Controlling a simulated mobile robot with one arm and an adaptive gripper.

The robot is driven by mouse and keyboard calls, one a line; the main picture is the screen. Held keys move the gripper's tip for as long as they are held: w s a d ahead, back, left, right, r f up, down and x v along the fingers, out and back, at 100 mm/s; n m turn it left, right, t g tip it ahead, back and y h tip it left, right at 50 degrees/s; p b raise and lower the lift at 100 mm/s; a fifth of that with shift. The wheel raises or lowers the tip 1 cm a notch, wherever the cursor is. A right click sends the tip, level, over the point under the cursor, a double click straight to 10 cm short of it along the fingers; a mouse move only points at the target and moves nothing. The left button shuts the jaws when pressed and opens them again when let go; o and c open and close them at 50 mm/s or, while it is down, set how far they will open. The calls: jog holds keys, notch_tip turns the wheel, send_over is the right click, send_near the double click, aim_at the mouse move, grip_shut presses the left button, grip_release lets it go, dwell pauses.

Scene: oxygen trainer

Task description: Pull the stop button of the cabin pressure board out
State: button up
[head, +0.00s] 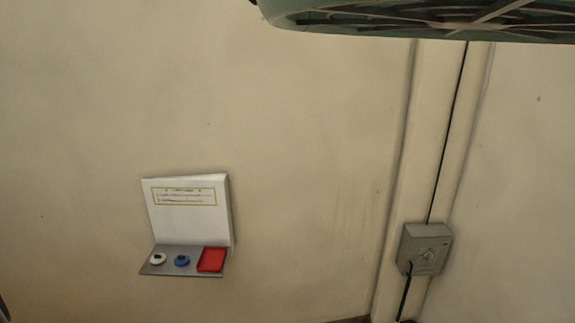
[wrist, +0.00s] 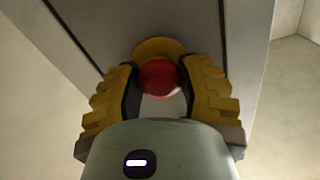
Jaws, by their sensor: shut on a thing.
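The red stop button (wrist: 160,77) shows in the wrist view, in front of a round yellow base (wrist: 160,46) on a grey panel of the board (wrist: 118,22). My gripper (wrist: 160,82) has its two yellow fingers on either side of the red button and is shut on it. The button's sides are partly hidden by the dark finger pads. The head view shows neither my gripper nor the stop button.
In the head view a white wall unit (head: 185,215) has a white knob, a blue knob and a red panel (head: 211,260). A grey switch box (head: 425,250) with a cable is at the right. A large dark-ribbed round object (head: 420,15) hangs at the top.

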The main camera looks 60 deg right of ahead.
grip_shut()
jog(key=shift+b, duration=0.4)
jog(key=b, duration=0.2)
jog(key=shift+s+f+b, duration=0.2)
jog(key=shift+b, duration=0.15)
jog(key=b, duration=0.3)
jog(key=shift+s+d+r, duration=0.25)
jog(key=shift+r, duration=0.05)
jog(key=o, duration=0.9)
grip_release()
jog(key=shift+s+d+f, duration=0.1)
jog(key=shift+d, duration=0.05)
